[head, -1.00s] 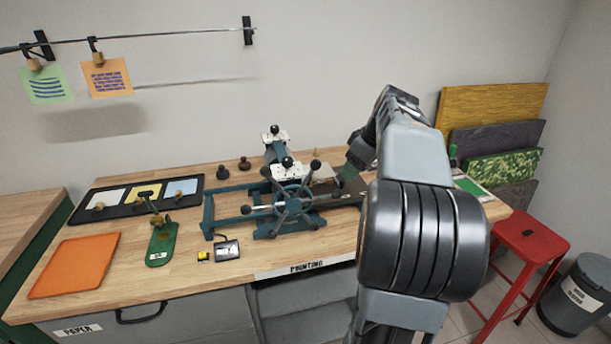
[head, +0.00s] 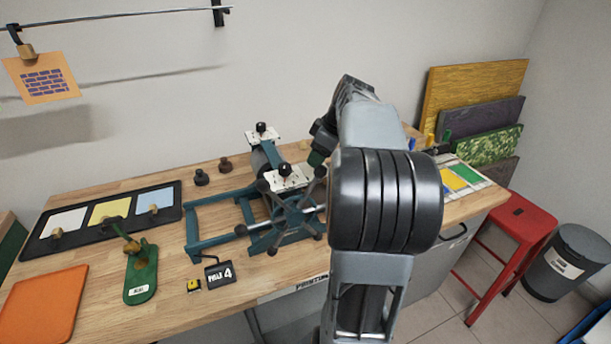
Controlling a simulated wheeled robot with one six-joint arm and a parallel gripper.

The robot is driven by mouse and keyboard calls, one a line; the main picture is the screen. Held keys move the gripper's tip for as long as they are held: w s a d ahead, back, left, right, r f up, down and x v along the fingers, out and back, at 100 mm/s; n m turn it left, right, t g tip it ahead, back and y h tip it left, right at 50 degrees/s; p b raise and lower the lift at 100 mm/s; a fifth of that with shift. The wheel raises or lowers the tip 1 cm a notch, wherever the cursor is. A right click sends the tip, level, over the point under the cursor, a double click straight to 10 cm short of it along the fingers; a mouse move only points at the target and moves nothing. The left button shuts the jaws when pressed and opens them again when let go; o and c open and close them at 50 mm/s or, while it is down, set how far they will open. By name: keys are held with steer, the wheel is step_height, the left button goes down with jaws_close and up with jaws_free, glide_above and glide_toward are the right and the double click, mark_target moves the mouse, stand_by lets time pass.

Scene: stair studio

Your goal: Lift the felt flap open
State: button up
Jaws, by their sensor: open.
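The teal press (head: 210,217) stands on the wooden bench, with a spoked wheel (head: 283,208) on its near side and white plates with black knobs on top. I cannot make out the felt flap; my arm covers the right part of the press. My gripper (head: 317,157) shows only in part, a dark end left of my arm, just above and right of the near white plate. It is open, and I see nothing held in it. Whether it touches anything is hidden.
A black tray with colour pads (head: 170,222), a green stapler-like tool (head: 141,275), a small black sign (head: 219,273) and an orange sheet (head: 42,305) lie left and in front. A red stool (head: 517,215) and grey bin (head: 567,262) stand right.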

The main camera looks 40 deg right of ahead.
steer(key=x, duration=0.9)
steer(key=shift+w+a+f, duration=0.1)
steer(key=shift+a, duration=0.05)
jaws_close()
